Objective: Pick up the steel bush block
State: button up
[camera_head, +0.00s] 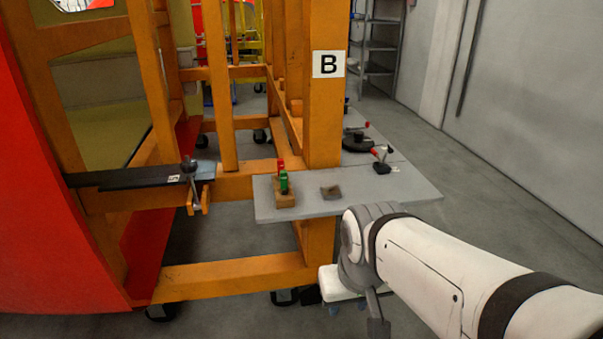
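A small dark grey-brown metallic block (331,192), which looks like the steel bush block, lies on the grey shelf plate (405,188) fixed to the orange frame. It sits right of a wooden holder and apart from it. My white arm comes in from the lower right, and its grey wrist is just below and right of the plate's front edge. A dark part that seems to belong to my gripper (378,326) hangs below the wrist, lower than the plate and apart from the block. The fingers cannot be made out.
A wooden holder (285,197) with green and red-topped pieces stands left of the block. Clamps with red handles (380,155) stand at the plate's back right. The orange post (325,120) marked B rises behind the block. The plate's right front is clear.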

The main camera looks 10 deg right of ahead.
aim_at(329, 192)
jog(key=u, duration=0.25)
jog(key=k, duration=0.3)
jog(key=u, duration=0.8)
jog(key=k, duration=1)
jog(key=u, duration=0.7)
jog(key=i, duration=0.8)
jog(key=z, duration=0.6)
jog(key=i, duration=1.45)
jog(key=z, duration=1.4)
jog(key=i, duration=0.6)
jog(key=z, duration=0.3)
jog(key=k, duration=0.85)
jog(key=z, duration=0.2)
jog(key=i, duration=0.7)
